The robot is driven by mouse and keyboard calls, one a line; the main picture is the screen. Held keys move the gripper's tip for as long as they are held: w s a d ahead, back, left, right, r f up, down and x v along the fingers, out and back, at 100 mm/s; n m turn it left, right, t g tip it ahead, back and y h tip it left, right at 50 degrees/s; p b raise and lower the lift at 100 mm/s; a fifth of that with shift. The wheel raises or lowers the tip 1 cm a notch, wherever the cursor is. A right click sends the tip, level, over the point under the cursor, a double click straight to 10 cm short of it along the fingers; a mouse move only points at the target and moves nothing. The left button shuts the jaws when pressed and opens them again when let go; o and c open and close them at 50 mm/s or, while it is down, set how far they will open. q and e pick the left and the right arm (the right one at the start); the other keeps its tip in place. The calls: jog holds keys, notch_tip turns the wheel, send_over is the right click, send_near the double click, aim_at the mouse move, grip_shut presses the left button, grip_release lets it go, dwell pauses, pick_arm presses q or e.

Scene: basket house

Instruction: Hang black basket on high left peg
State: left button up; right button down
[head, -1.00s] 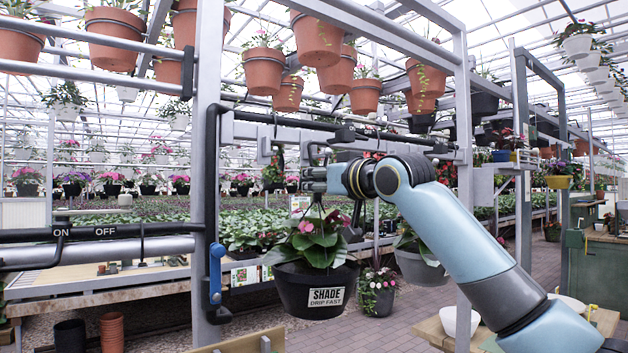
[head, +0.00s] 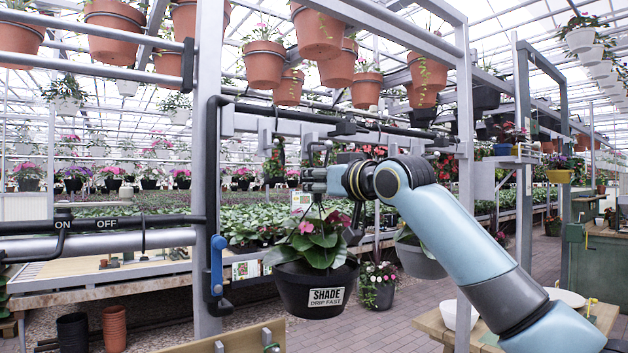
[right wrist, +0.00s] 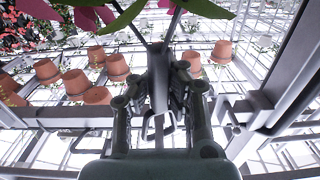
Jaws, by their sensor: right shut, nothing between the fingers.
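The black basket (head: 298,292) has a white "SHADE DRIP FAST" label and holds a plant with green leaves and pink flowers. It hangs upright directly below my right gripper (head: 312,180). My right gripper is shut, with its fingers pointing left, below a grey and black rail (head: 300,125). Small grey blocks and hooks hang from this rail; which one is the high left peg I cannot tell. How the basket's hanger meets the gripper or a hook is not clear. In the right wrist view, the fingers (right wrist: 160,105) show below leaves and stems. My left gripper is not in view.
A grey upright post (head: 208,180) stands left of the basket, with a blue-handled lever (head: 217,265) on it. Terracotta pots (head: 318,30) hang overhead. A grey pot (head: 418,258) hangs to the right, behind my arm. A wooden table with white bowls (head: 450,315) is at lower right.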

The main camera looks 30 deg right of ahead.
jog(key=shift+r, duration=0.2)
jog(key=c, duration=1.4)
grip_release()
jog(key=shift+f, duration=0.15)
jog(key=s+d, duration=0.1)
jog(key=s, duration=1)
jog(key=shift+s, duration=0.35)
jog(key=shift+s, duration=0.15)
jog(key=shift+f, duration=0.1)
